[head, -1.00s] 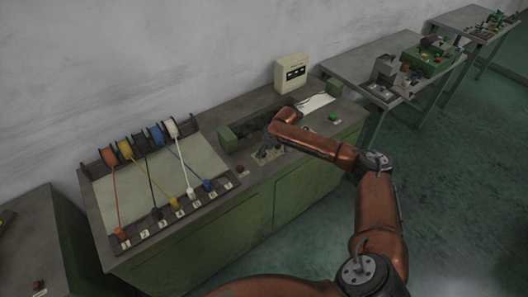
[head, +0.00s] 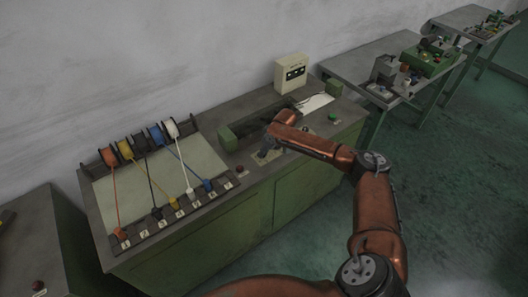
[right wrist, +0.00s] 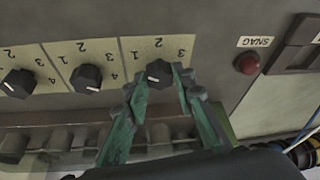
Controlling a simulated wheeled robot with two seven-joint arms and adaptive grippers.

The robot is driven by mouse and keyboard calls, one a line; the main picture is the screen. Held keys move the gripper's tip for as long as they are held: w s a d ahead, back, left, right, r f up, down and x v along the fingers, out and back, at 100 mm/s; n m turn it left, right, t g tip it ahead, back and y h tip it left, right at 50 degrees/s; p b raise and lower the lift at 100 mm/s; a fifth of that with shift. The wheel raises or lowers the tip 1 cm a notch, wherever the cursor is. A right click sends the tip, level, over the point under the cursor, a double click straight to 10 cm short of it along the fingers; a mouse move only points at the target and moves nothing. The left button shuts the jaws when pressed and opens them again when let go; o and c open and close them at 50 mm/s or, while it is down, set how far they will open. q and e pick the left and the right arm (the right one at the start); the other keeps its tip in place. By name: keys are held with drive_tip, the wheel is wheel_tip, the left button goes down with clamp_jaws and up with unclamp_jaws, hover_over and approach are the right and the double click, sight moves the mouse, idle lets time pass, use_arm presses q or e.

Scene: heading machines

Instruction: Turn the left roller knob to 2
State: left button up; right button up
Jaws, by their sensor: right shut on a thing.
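In the right wrist view, a row of black knobs sits on pale numbered plates. My right gripper (right wrist: 166,85) has its green fingers closed around the knob at the right of that row (right wrist: 158,70), the one nearest the red SNAG button. This view is turned over, so in the head view that knob lies at the left end of the pale knob plate (head: 262,159). A small light mark shows on the knob's lower side; which number it points at I cannot tell. In the head view my right gripper (head: 268,144) hides most of the knobs. My left gripper is not in view.
Two other knobs, the middle one (right wrist: 87,77) and the one at left (right wrist: 18,82), stand beside the gripped one. The red SNAG button (right wrist: 247,64) is close by. Coloured wire spools (head: 141,142) stand on the bench's left part; a cream box (head: 291,73) stands behind.

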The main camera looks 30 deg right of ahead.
drive_tip(key=shift+r+m+p, duration=0.1)
drive_tip(key=shift+m+p, duration=0.2)
drive_tip(key=shift+p, duration=0.25)
clamp_jaws()
drive_tip(key=m+h+p, duration=0.1)
drive_tip(key=m+p, duration=0.1)
drive_tip(key=p, duration=0.1)
drive_tip(key=m+h+p, duration=0.1)
drive_tip(key=m+p, duration=0.1)
drive_tip(key=p, duration=0.2)
drive_tip(key=m+p, duration=0.2)
drive_tip(key=p, duration=0.1)
drive_tip(key=shift+a+m+h+p, duration=0.4)
drive_tip(key=shift+m+h+p, duration=0.5)
drive_tip(key=shift+m+p, duration=0.25)
drive_tip(key=shift+m, duration=0.45)
drive_tip(key=shift+m+g+h+p, duration=0.3)
drive_tip(key=shift+m+g+p, duration=0.1)
drive_tip(key=shift+m, duration=0.6)
drive_tip(key=o, duration=1.1)
unclamp_jaws()
drive_tip(key=shift+w, duration=0.1)
